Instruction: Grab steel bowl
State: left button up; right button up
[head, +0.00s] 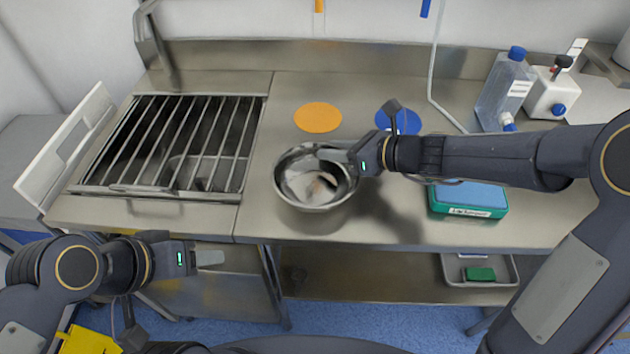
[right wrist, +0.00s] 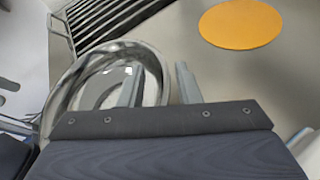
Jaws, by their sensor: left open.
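The steel bowl (head: 296,192) is round and shiny and stands upright on the steel table, right of the sink grate. It also shows in the right wrist view (right wrist: 72,92). My right gripper (head: 332,156) is at the bowl's right rim. In the right wrist view my right gripper (right wrist: 160,85) has its fingers apart, one over the bowl's inside and one outside, with the rim between them. Whether they touch the bowl is hard to tell. My left gripper (head: 210,258) is open and empty in front of the table, low at the left.
An orange disc (head: 318,117) and a blue disc (head: 408,122) lie behind the bowl. A teal box (head: 468,199) lies to the right under my right arm. The barred sink (head: 170,145) is at the left.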

grip_shut()
jog(key=shift+r, duration=0.1)
dwell(0.3)
